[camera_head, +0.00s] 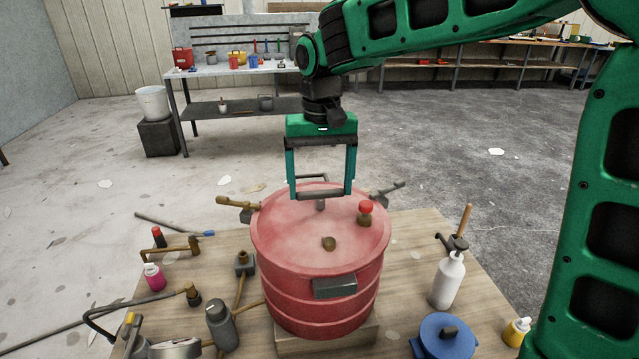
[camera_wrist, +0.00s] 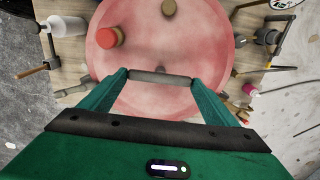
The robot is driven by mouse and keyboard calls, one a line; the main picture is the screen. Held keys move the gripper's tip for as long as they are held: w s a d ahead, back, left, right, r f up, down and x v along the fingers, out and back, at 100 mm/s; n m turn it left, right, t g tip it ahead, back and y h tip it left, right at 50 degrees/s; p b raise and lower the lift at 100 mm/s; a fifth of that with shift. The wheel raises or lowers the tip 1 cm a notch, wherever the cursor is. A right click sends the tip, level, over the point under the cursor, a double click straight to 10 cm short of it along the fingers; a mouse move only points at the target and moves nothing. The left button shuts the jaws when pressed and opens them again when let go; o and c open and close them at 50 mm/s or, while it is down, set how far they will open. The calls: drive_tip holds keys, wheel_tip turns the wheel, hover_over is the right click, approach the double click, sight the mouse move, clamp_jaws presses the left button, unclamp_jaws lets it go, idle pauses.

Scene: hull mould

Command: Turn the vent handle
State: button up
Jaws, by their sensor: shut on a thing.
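A red drum (camera_head: 315,305) stands on a low block on the wooden table. The vent handle (camera_head: 320,195) is a dark grey crossbar over a short stem near the far side of its lid. My gripper (camera_head: 320,191) points down, its two green fingers at the bar's two ends, shut on it. In the wrist view the handle (camera_wrist: 160,77) spans between the fingertips of my gripper (camera_wrist: 160,79), with the pink lid (camera_wrist: 150,45) behind. The bar hides most of the stem there.
A red-capped fitting (camera_head: 365,212) and a brass knob (camera_head: 329,243) rise from the lid. A workbench (camera_head: 240,70) stands behind.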

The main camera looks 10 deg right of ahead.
sight(322, 190)
drive_tip(key=shift+w+d, duration=0.1)
drive_tip(key=o, duration=1)
wheel_tip(322, 190, up, 11)
drive_tip(key=shift+f, duration=0.1)
